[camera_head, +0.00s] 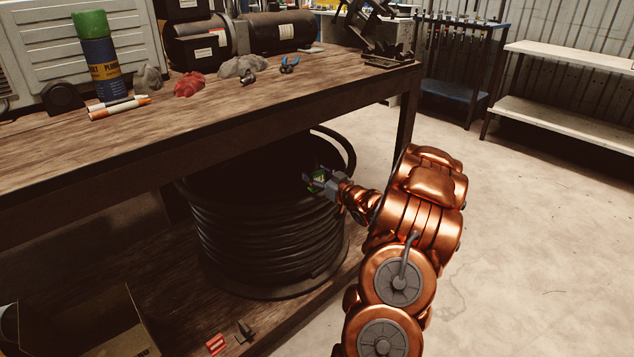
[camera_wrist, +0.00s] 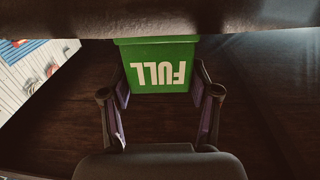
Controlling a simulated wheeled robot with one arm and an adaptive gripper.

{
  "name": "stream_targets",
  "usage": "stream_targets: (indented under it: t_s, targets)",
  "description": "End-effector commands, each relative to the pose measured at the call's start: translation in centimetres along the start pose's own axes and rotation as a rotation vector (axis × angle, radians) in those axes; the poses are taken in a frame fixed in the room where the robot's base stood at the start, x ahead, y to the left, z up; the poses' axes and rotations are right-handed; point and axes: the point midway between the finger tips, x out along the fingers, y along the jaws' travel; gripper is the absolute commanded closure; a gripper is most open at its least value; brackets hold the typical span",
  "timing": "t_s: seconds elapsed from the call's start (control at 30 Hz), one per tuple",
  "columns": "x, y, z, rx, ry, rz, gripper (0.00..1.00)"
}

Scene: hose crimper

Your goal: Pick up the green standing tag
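The green tag (camera_wrist: 160,75) with white FULL lettering is upside down in the wrist view, upper middle. My gripper (camera_wrist: 160,92) has one finger on each side of the tag. The finger pads lie very close to its side edges; whether they press on it I cannot tell. In the head view, my gripper (camera_head: 318,181) is at the upper right of the black hose coil (camera_head: 265,240), under the workbench. A small patch of the green tag (camera_head: 319,176) shows between the fingers; the rest is hidden by them.
The workbench (camera_head: 255,112) overhangs the coil, its leg (camera_head: 405,115) close behind my arm. A dark rounded edge (camera_wrist: 160,20) crosses the top of the wrist view. A cardboard box (camera_head: 95,325) stands on the lower shelf. The floor (camera_head: 530,220) at right is clear.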

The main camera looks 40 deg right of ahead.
Motion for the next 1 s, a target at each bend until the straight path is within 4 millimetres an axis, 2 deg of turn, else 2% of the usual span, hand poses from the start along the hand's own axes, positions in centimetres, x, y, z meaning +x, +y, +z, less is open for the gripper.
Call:
stream_targets:
  t_s: [0.03, 0.23, 0.57, 0.83, 1.0]
  targets:
    - [0.0, 0.0, 0.0, 0.000, 0.000, 0.000, 0.48]
    - [0.0, 0.0, 0.0, 0.000, 0.000, 0.000, 0.67]
    - [0.0, 0.0, -0.6, -0.001, 0.000, 0.000, 0.67]
    - [0.0, 0.0, -3.9, -0.002, 0.000, 0.000, 0.67]
    - [-2.3, -0.7, -3.9, 0.002, 0.000, 0.002, 0.67]
